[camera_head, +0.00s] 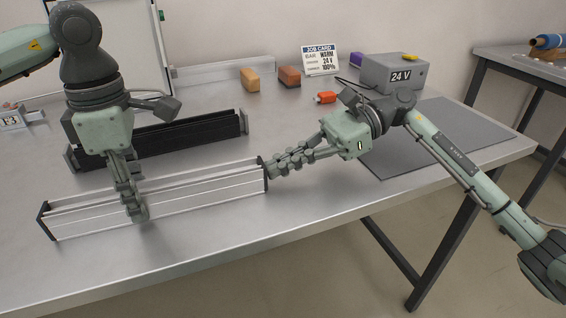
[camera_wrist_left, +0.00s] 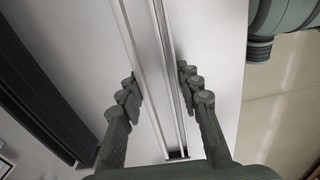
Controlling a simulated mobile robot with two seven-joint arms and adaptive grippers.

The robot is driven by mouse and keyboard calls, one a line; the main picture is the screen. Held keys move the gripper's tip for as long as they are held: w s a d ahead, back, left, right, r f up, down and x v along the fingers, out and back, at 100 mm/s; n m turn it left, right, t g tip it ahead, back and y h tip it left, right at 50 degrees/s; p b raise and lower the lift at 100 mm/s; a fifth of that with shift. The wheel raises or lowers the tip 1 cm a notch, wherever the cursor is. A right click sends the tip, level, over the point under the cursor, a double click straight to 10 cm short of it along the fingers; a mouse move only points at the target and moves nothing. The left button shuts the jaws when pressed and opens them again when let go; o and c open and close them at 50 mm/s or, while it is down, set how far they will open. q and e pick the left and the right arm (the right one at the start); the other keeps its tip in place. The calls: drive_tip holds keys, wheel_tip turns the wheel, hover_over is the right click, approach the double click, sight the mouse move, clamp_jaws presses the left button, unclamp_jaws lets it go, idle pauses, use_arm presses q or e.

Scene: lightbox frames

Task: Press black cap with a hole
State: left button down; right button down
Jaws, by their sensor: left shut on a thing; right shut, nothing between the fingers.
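A silver aluminium frame profile (camera_head: 200,205) lies along the front of the table. A black end cap (camera_head: 263,174) sits at its right end and another black cap (camera_head: 44,221) at its left end. No hole can be made out in either cap. My left gripper (camera_head: 136,208) is shut across the profile, left of its middle; the left wrist view shows the profile (camera_wrist_left: 167,75) between its fingers, with a black cap (camera_wrist_left: 178,155) at the lower end. My right gripper (camera_head: 272,168) is shut and empty, its fingertips at the right cap, apparently touching it.
A black profile (camera_head: 190,134) lies behind the silver one. Orange and brown blocks (camera_head: 251,80), a job card (camera_head: 320,61), a small orange item (camera_head: 326,97) and a grey 24 V box (camera_head: 394,74) stand at the back. A dark grey mat (camera_head: 440,140) lies at right.

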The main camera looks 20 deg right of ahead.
use_arm(q)
drive_tip(key=shift+d, duration=0.15)
use_arm(e)
drive_tip(key=v, duration=0.9)
drive_tip(key=f+v, duration=0.1)
drive_tip(key=v, duration=0.4)
drive_tip(key=shift+d, duration=0.1)
use_arm(q)
drive_tip(key=c, duration=1)
unclamp_jaws()
